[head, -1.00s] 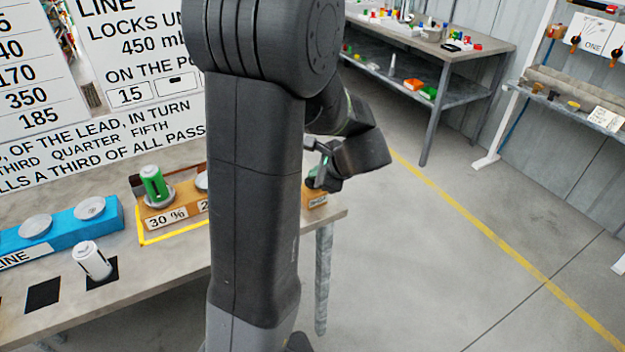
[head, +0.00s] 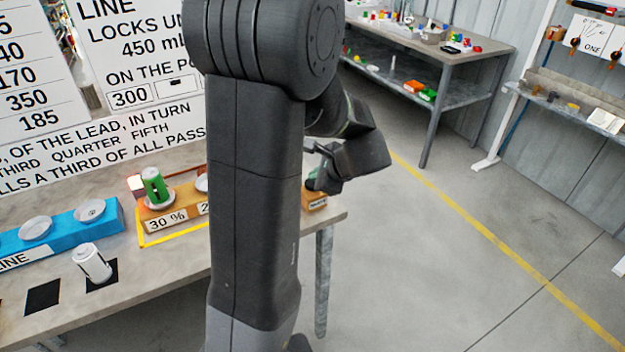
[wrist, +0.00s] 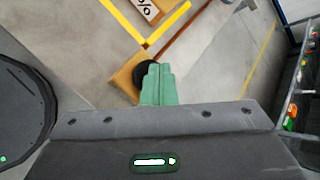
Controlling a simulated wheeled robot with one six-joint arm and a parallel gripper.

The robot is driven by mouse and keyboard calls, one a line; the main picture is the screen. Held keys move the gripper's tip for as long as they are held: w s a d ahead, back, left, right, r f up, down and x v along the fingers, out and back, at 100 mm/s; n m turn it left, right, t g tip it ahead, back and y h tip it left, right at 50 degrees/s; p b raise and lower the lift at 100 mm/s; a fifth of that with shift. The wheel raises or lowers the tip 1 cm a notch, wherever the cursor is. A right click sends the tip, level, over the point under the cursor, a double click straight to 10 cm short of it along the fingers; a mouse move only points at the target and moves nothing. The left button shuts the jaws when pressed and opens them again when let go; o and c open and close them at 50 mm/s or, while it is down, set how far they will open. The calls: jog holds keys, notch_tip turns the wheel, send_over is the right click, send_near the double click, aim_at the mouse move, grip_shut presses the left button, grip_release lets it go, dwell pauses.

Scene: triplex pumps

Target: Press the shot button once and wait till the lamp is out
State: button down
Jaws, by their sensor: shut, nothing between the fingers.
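The small orange-brown block (head: 316,202) with a label stands at the right end of the near table. In the wrist view the block (wrist: 125,78) carries a round black button (wrist: 140,74). My gripper (wrist: 157,68) is shut, with its green fingertips together and nothing between them. The fingertips overlap the button in the wrist view and hide part of it; I cannot tell whether they touch it. In the head view my gripper (head: 312,181) is just above the block, partly behind my arm.
An orange stand marked 30 % (head: 168,222) holds a green can (head: 154,184). A white can (head: 93,264) stands near the front edge beside the blue stand (head: 65,228). A wall board (head: 140,60) has a display reading 300. Open floor lies right of the table.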

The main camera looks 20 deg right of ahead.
jog(key=shift+r+p, duration=0.45)
jog(key=shift+r, duration=0.3)
notch_tip(320, 180, up, 5)
jog(key=p, duration=0.4)
jog(key=shift+r, duration=0.1)
dwell(0.6)
